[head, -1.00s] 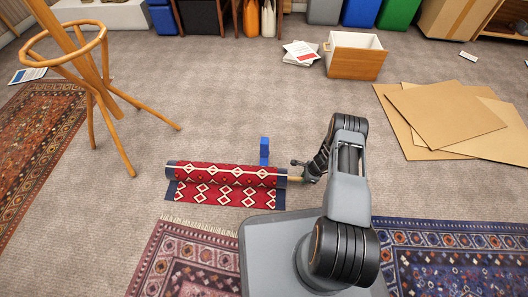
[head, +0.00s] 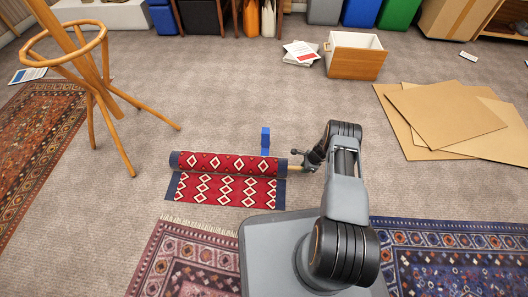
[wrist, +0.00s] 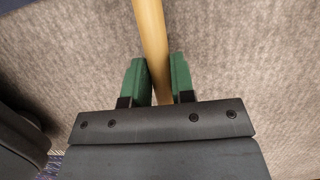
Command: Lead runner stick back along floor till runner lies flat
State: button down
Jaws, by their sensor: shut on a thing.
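The red runner with white diamonds and dark borders (head: 226,189) lies partly unrolled on the carpet in the head view. Its rolled part (head: 222,162) is at the far side, and the flat part reaches toward me. A wooden stick (head: 295,168) sticks out of the roll's right end. My gripper (head: 308,161) is at that end. In the wrist view the stick (wrist: 152,40) runs between the green fingers of my gripper (wrist: 158,82), which is shut on it. The stick's length inside the roll is hidden.
A wooden stand (head: 105,90) is at the left. Cardboard sheets (head: 445,118) lie at the right, and a wooden box (head: 355,57) is farther back. Bare carpet lies between.

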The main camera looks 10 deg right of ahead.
jog(key=shift+w+d, duration=0.2)
jog(key=shift+w, duration=0.8)
jog(key=shift+w+d, duration=0.15)
jog(key=shift+w, duration=0.8)
jog(key=shift+w+d, duration=0.2)
jog(key=shift+w, duration=0.8)
